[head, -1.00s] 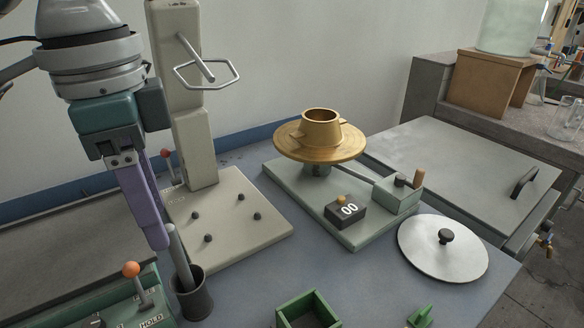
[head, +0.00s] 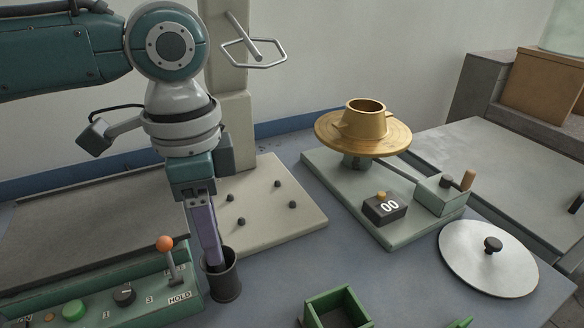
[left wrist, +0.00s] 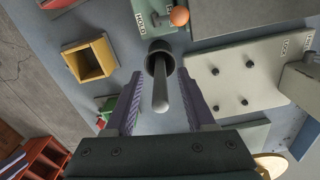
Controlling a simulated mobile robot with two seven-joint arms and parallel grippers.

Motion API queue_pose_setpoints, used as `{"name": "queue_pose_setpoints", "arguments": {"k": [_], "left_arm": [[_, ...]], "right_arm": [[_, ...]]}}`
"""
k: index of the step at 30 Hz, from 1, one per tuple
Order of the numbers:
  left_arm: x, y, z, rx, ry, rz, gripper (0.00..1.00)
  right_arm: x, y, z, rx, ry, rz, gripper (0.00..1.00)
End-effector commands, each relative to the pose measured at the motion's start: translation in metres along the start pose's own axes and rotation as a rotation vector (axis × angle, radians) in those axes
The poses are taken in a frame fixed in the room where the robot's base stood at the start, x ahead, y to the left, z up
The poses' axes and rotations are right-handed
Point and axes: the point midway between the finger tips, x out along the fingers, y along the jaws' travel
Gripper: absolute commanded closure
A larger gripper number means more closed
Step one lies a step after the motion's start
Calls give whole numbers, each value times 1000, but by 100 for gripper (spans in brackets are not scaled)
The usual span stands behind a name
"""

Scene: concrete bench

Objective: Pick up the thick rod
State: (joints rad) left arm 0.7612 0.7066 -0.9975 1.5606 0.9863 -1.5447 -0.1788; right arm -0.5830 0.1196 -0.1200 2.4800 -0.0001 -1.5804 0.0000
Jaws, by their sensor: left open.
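The thick rod (left wrist: 160,97) is grey with a rounded top end. It stands in a dark round cup (head: 222,280), which also shows in the left wrist view (left wrist: 158,58). In the head view the rod is mostly hidden by my left gripper (head: 213,262). My left gripper has purple fingers and points down at the cup mouth. In the left wrist view its fingers (left wrist: 160,84) are open, one on each side of the rod, with gaps visible. My right gripper is in neither view.
A control panel (head: 95,308) with an orange-knobbed lever (head: 165,244) is left of the cup. A pale plate with pegs (head: 262,225) lies behind it. A green box (head: 338,303) stands at the front. A brass turntable (head: 335,130) and a metal lid (head: 480,265) are to the right.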

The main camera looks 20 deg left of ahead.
Motion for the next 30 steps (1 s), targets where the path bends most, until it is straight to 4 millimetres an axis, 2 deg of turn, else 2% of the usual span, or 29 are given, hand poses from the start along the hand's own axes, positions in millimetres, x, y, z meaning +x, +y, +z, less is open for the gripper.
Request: {"name": "queue_pose_setpoints", "arguments": {"k": [4,18,30], "left_arm": [[0,0,0,0,0,0,46],[-1,0,0,0,0,0,99],[-1,0,0,0,1,-1,100]], "right_arm": [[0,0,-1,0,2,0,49],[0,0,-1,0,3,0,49],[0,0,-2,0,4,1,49]]}}
